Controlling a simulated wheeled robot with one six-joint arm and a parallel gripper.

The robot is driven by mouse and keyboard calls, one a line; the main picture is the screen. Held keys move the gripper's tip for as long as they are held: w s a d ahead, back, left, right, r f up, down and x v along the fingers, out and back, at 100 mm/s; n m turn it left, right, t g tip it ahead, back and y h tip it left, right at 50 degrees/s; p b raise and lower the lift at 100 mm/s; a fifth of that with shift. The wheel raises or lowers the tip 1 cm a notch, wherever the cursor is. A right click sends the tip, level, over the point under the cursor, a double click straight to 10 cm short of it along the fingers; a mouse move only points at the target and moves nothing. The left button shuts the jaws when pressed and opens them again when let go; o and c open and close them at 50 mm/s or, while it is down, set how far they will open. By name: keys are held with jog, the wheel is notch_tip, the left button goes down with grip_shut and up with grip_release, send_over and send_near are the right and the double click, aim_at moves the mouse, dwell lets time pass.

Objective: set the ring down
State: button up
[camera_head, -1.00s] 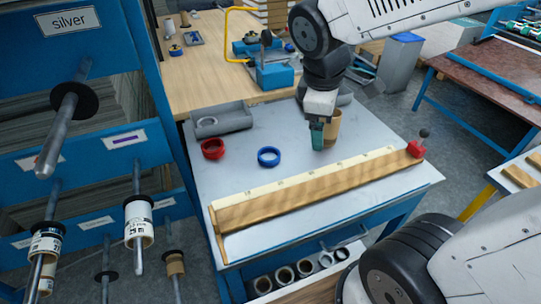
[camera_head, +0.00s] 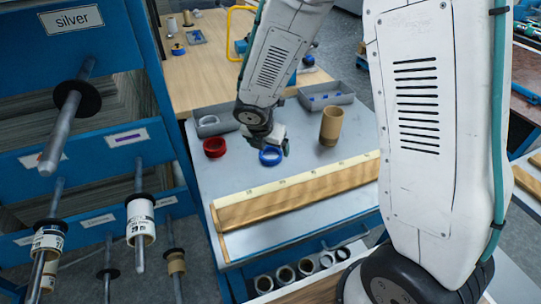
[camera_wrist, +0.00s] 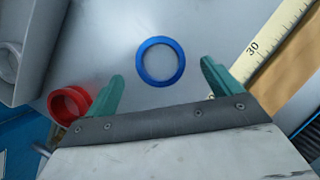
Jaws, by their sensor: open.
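A blue ring (camera_head: 270,163) lies flat on the grey bench top, between a red ring and the wooden ruler bar. In the wrist view the blue ring (camera_wrist: 161,83) shows between the two green fingertips. My gripper (camera_wrist: 162,70) is open and empty. The ring seems to lie below the fingers, with clear space on both sides. In the head view my gripper (camera_head: 272,148) is over the blue ring and partly hides it. A red ring (camera_head: 214,147) sits to the left; it also shows in the wrist view (camera_wrist: 68,100) near the left finger.
A brown cardboard core (camera_head: 330,127) stands upright on the bench to the right. Grey trays (camera_head: 219,123) stand at the back. The ruler bar (camera_head: 290,193) crosses the front. A blue rack (camera_head: 150,90) with pegs stands on the left.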

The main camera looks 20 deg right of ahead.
aim_at(272, 156)
jog(key=x, duration=0.3)
jog(key=shift+w+f, duration=0.15)
jog(key=shift+f, duration=0.2)
jog(key=c, duration=1.2)
jog(key=shift+r, duration=0.15)
